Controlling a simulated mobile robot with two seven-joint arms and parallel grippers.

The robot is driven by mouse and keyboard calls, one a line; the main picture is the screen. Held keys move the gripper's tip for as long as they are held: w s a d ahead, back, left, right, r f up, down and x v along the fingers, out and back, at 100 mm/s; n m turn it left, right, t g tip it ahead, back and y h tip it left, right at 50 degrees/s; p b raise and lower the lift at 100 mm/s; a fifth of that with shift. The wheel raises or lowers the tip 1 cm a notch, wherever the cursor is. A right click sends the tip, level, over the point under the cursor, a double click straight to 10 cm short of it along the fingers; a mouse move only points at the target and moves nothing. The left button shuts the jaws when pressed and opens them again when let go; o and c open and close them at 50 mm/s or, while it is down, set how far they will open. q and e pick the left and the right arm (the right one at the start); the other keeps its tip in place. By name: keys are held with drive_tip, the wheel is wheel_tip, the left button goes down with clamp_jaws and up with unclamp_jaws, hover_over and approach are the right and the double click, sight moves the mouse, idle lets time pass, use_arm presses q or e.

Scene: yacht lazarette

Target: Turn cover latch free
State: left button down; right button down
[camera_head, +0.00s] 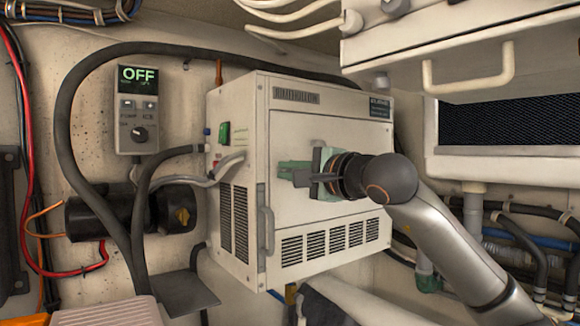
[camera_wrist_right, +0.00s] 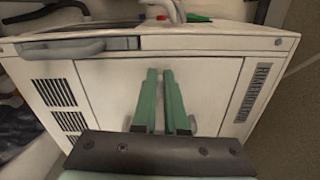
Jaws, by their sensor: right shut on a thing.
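The white boxy unit (camera_head: 232,130) stands at the middle of the head view, with a flat front cover (camera_head: 300,212) that also fills the middle of the right wrist view (camera_wrist_right: 110,75). My right gripper (camera_head: 292,172) reaches in from the right, its green fingertips at the middle of the cover. In the wrist view the two green fingers (camera_wrist_right: 164,85) lie close together against the cover. They are shut on the latch, which is mostly hidden by the fingers, so its angle cannot be told. My left gripper is not in view.
A grey handle (camera_head: 265,222) sits at the cover's left edge. A control panel (camera_head: 137,110) reading OFF hangs on the left wall, above a black cylinder (camera_head: 125,210) with hoses. An overhead drawer (camera_head: 440,50) with a pale handle juts out at upper right.

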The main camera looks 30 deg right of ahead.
drive_tip(key=shift+f+n, duration=0.15)
drive_tip(key=shift+n, duration=0.45)
drive_tip(key=c, duration=1)
unclamp_jaws()
drive_tip(key=shift+o, duration=0.2)
drive_tip(key=s+d+b, duration=0.1)
drive_tip(key=s+b, duration=0.2)
drive_tip(key=s, duration=0.9)
drive_tip(key=shift+s, duration=0.25)
